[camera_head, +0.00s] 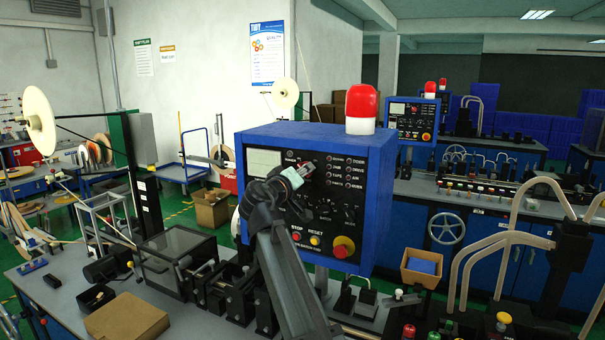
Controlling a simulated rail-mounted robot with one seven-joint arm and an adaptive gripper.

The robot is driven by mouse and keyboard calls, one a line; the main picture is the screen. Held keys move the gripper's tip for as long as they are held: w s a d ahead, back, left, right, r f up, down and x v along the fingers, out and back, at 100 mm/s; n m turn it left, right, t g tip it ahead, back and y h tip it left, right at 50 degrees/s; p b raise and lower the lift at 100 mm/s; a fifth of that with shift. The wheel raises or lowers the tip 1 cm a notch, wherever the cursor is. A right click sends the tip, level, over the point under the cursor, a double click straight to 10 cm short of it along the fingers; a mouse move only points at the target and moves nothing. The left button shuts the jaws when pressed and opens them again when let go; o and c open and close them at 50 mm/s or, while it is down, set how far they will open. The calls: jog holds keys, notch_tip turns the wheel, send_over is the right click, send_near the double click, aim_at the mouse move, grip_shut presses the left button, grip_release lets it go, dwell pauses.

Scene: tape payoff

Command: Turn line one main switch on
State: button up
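A blue control box (374,205) with a dark front panel stands in the middle of the view. The panel carries a pale screen (263,162), rows of small labelled buttons and knobs, a red stop button (296,235), an orange reset button (315,240) and a large red emergency button on yellow (343,247). My gripper (305,169) is in front of the upper middle of the panel, close to it. Whether it touches the panel, and whether its fingers are open, I cannot tell. My arm and gripper hide part of the panel's left and middle. I cannot make out which control is the main switch.
A red beacon (361,107) sits on top of the box. Small machine parts and a brown cardboard piece (127,318) lie on the grey bench (60,300) below. Bent cream tubes (503,240) rise at the right. A second blue box (412,118) stands behind.

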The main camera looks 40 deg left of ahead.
grip_shut()
jog(key=shift+f+b, duration=0.15)
jog(key=shift+b, duration=0.55)
jog(key=m+b, duration=0.6)
jog(key=b, duration=0.5)
jog(key=m+b, duration=0.6)
jog(key=b, duration=0.5)
jog(key=m+b, duration=0.6)
jog(key=b, duration=0.5)
jog(key=shift+s+a, duration=0.1)
jog(key=shift+a, duration=0.3)
jog(key=shift+r, duration=0.25)
grip_release()
